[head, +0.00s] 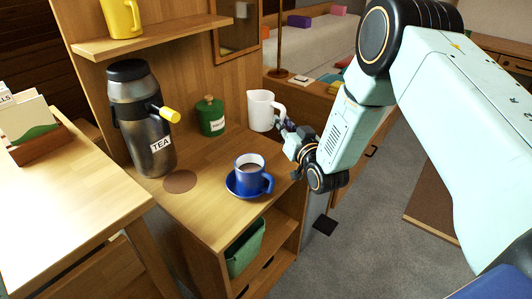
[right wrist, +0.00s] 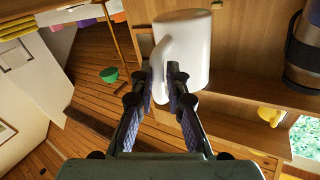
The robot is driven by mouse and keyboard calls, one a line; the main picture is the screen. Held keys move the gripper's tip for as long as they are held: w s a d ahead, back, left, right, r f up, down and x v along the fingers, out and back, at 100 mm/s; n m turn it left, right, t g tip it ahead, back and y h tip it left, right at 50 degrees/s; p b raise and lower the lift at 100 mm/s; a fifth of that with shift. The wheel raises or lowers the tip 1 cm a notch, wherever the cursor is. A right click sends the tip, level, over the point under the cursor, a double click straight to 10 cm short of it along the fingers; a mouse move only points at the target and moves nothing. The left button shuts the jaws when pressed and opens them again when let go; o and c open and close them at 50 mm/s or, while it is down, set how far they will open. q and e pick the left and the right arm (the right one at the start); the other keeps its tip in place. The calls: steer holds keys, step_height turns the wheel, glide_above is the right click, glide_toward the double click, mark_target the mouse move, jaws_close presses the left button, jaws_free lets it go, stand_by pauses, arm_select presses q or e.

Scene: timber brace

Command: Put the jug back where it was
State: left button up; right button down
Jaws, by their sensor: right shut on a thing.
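The white jug (head: 262,112) is upright at the back right of the wooden counter (head: 215,215), beside the green canister. I cannot tell whether its base touches the counter. My right gripper (head: 284,123) is at the jug's right side, shut on its handle. In the right wrist view the white jug (right wrist: 190,45) is just beyond the fingers, and its handle runs down between the two fingertips (right wrist: 159,75). My left gripper is not in view.
A blue cup on a saucer (head: 234,189) stands at the counter's front. A brown round mat (head: 180,181) lies bare beside the tall TEA flask (head: 141,120). A green lidded canister (head: 211,117) is left of the jug. A shelf (head: 150,37) holds a yellow mug (head: 120,18).

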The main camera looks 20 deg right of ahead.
steer(key=shift+m+h, duration=0.3)
steer(key=shift+h, duration=0.2)
steer(key=f+b, duration=0.1)
steer(key=f, duration=0.2)
steer(key=d+f+b, duration=0.1)
steer(key=f, duration=0.2)
steer(key=shift+d+f+b, duration=0.1)
steer(key=shift+f+b, duration=0.1)
steer(key=shift+b, duration=0.1)
steer(key=shift+w+d+f, duration=0.1)
steer(key=shift+f, duration=0.1)
steer(key=f, duration=0.1)
steer(key=f+b, duration=0.1)
steer(key=shift+s+f, duration=0.2)
steer(key=shift+f, duration=0.15)
steer(key=shift+w+f+b, duration=0.1)
steer(key=shift+f+b, duration=0.3)
